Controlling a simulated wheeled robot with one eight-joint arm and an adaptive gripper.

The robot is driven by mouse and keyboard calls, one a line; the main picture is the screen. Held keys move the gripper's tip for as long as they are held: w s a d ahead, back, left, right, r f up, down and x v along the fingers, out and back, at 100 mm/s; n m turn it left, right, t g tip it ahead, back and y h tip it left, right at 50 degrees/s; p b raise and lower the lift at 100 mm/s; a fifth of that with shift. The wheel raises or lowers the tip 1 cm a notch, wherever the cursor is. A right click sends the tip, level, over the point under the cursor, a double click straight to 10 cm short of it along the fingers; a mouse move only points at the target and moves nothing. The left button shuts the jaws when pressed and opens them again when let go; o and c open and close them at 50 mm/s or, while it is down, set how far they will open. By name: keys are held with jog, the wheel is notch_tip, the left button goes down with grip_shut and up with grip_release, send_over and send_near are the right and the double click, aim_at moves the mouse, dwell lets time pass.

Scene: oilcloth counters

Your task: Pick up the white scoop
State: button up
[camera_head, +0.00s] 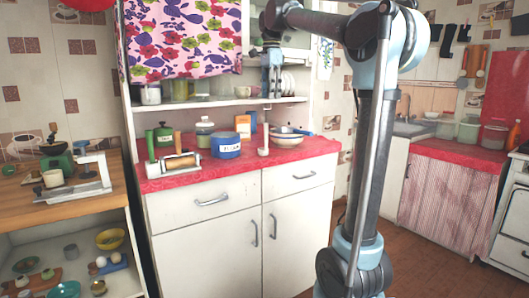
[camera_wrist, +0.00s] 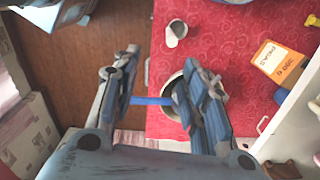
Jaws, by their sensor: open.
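The white scoop (camera_head: 263,151) stands near the front of the red counter, left of a striped bowl, with a slim upright part above it. In the wrist view the white scoop (camera_wrist: 175,34) shows as a small pale cup shape near the counter edge, beyond my fingertips. My gripper (camera_head: 271,88) hangs from above at shelf height, over the counter. In the wrist view my gripper (camera_wrist: 163,72) is open and holds nothing. The bowl (camera_wrist: 172,108) lies below it, partly hidden by the right finger, and a blue handle (camera_wrist: 150,100) shows between the fingers.
On the red counter (camera_head: 200,182) stand a blue tin (camera_head: 227,147), an orange box (camera_head: 243,126), a jar (camera_head: 204,133) and a rolling pin (camera_head: 181,162). A shelf (camera_head: 205,103) and a flowered cloth (camera_head: 185,40) hang above. Open floor lies past the counter edge.

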jog(key=w+a+r, duration=0.1)
jog(key=a, duration=0.1)
send_over(266, 138)
jog(key=w, duration=0.1)
jog(key=shift+m, duration=0.4)
notch_tip(266, 138, down, 12)
jog(key=shift+d+r, duration=0.1)
jog(key=shift+r, duration=0.05)
jog(key=shift+w+f, duration=0.1)
jog(key=shift+f, duration=2.6)
grip_shut()
